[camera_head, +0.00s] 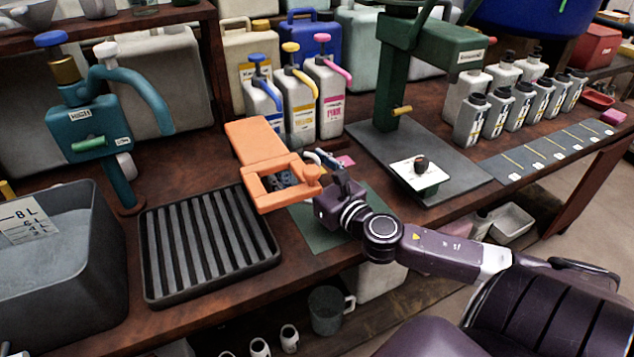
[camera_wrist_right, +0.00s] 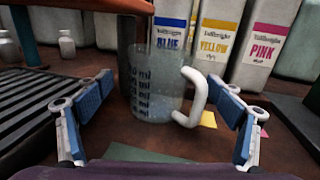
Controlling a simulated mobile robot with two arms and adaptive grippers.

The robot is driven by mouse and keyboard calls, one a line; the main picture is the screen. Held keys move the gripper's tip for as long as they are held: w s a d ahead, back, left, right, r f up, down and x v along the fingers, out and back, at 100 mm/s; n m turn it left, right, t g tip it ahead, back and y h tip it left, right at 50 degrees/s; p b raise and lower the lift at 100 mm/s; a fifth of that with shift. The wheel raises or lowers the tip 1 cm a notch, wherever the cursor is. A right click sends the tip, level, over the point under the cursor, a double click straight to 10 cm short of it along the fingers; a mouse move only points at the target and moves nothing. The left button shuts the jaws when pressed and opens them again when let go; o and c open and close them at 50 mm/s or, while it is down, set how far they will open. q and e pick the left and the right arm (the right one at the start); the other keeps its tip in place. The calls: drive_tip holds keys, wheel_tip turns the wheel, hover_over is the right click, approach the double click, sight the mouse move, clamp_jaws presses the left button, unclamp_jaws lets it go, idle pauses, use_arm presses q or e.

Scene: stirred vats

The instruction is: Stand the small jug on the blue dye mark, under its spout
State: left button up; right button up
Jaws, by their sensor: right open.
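The small jug (camera_wrist_right: 157,92) is clear, with dark graduation marks and a white handle on its right. In the right wrist view it stands upright between the spread fingers of my right gripper (camera_wrist_right: 160,90), which is open. In the head view the right gripper (camera_head: 316,172) reaches in beside an orange bracket, which mostly hides the jug. The blue dye bottle (camera_wrist_right: 171,33) with its blue spout (camera_head: 262,75) is behind the jug. The blue dye mark is not visible. A yellow mark (camera_wrist_right: 208,119) and a pink mark (camera_head: 345,161) show on the bench. My left gripper is out of view.
The orange bracket (camera_head: 254,143) overhangs the jug area. A ribbed black tray (camera_head: 149,272) is on the left, with a grey vat (camera_head: 104,255) beyond it. The yellow bottle (camera_head: 299,105) and pink bottle (camera_head: 328,100) stand beside the blue one. A green press (camera_head: 392,90) is right.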

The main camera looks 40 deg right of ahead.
drive_tip(key=shift+s+a, duration=0.15)
drive_tip(key=shift+s, duration=3.6)
